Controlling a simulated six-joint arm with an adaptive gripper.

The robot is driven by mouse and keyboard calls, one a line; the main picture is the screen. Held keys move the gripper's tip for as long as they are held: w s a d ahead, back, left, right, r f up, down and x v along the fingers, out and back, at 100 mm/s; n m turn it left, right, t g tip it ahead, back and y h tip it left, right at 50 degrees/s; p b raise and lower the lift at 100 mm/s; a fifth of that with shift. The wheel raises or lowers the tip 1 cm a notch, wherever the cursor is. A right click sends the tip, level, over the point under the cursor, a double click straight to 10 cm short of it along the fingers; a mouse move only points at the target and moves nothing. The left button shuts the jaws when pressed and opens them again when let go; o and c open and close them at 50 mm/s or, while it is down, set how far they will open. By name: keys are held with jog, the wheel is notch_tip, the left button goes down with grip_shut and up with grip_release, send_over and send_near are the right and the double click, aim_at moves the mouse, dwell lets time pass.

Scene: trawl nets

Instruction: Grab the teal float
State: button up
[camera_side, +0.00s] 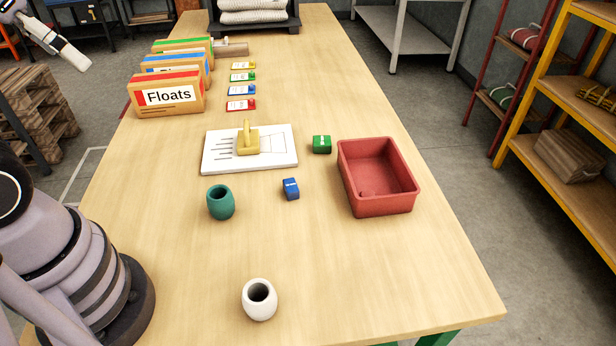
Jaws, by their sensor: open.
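The teal float (221,205) is a small barrel shape with a dark hole in its top. It stands upright on the wooden table, below the white board and left of the blue block. Nothing covers it. My gripper (76,58) is at the top left, partly cut by the picture edge, far from the float and clear of the table. It is open, with nothing seen in it; its fingers are small and hard to make out.
A white float (260,306) stands near the front. A blue block (291,189), green block (321,145) and red bin (402,204) are to the right. A white board (280,160) holds a yellow piece (248,141). Floats box (170,110) and several tags are behind. Table around the teal float is clear.

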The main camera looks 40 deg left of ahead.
jog(key=w+d+f+n+g+h, duration=0.1)
jog(key=w+f+n+g+h, duration=0.2)
jog(key=f+n+h, duration=0.4)
jog(key=w+d+f+n+g+h, duration=0.1)
jog(key=w+f+n+g+h, duration=0.3)
jog(key=f+h, duration=0.4)
notch_tip(320, 180, down, 7)
jog(key=w+a+n+t+h, duration=0.1)
jog(key=w+a+n+t, duration=0.2)
jog(key=n+t, duration=0.6)
jog(key=n+t+y, duration=0.6)
jog(key=n+t, duration=0.1)
jog(key=n, duration=0.2)
send_near(220, 200)
jog(key=w+f, duration=0.1)
jog(key=w, duration=0.1)
jog(key=w+f, duration=0.1)
jog(key=shift+w+f, duration=0.35)
jog(key=shift+f, duration=0.05)
jog(key=shift+r+x, duration=0.2)
jog(key=shift+x, duration=3.25)
jog(key=shift+a, duration=0.1)
jog(key=c, duration=1.2)
